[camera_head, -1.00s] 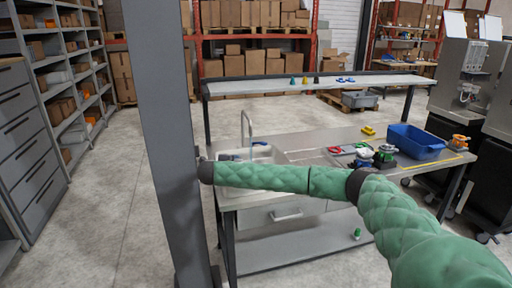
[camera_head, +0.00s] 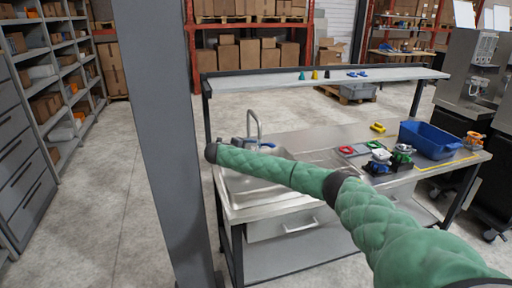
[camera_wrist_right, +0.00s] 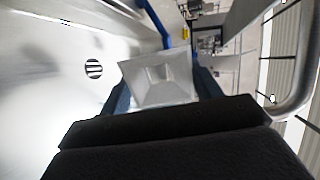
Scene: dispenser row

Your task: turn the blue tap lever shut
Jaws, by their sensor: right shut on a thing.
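The sink (camera_head: 232,190) is set in the left part of the steel bench, with a curved metal spout (camera_head: 254,124) at its back. My right arm reaches across the sink, and my right gripper (camera_head: 258,145) is beside the spout, small and partly hidden. In the right wrist view, the blue tap lever (camera_wrist_right: 153,22) shows as a thin blue bar just beyond a pale grey block between the fingers. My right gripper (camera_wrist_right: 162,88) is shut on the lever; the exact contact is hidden. The spout (camera_wrist_right: 296,95) curves at the right there. My left gripper is out of view.
The drain (camera_wrist_right: 94,68) shows at left in the right wrist view. A raised shelf (camera_head: 325,82) spans the back.

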